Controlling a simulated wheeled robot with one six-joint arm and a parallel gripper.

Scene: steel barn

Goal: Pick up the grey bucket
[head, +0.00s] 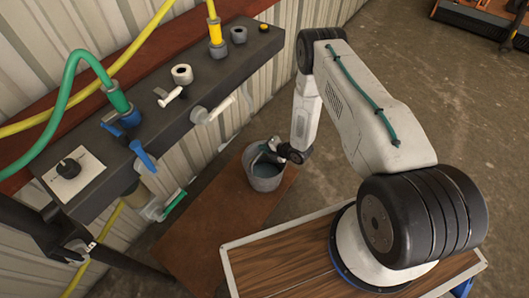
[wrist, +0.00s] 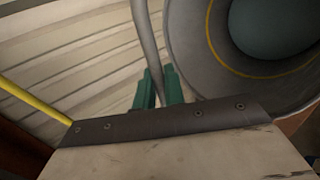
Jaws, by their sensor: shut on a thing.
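The grey bucket (head: 264,184) shows in the head view with its open top up, over the brown board. I cannot tell whether its base touches the board. In the wrist view the bucket (wrist: 191,50) fills the upper right, with a yellow ring inside and a blue-grey surface deeper in. My gripper (wrist: 160,84) has green fingers, shut on the bucket's thin grey handle (wrist: 147,35), which runs up between them. In the head view my gripper (head: 266,152) is at the bucket's rim; its fingers are too small to make out there.
A dark wall shelf (head: 215,68) with valves, taps and hoses runs along the left. The brown board (head: 215,235) lies below it. A wood-topped surface with a pale edge (head: 270,268) is at the front.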

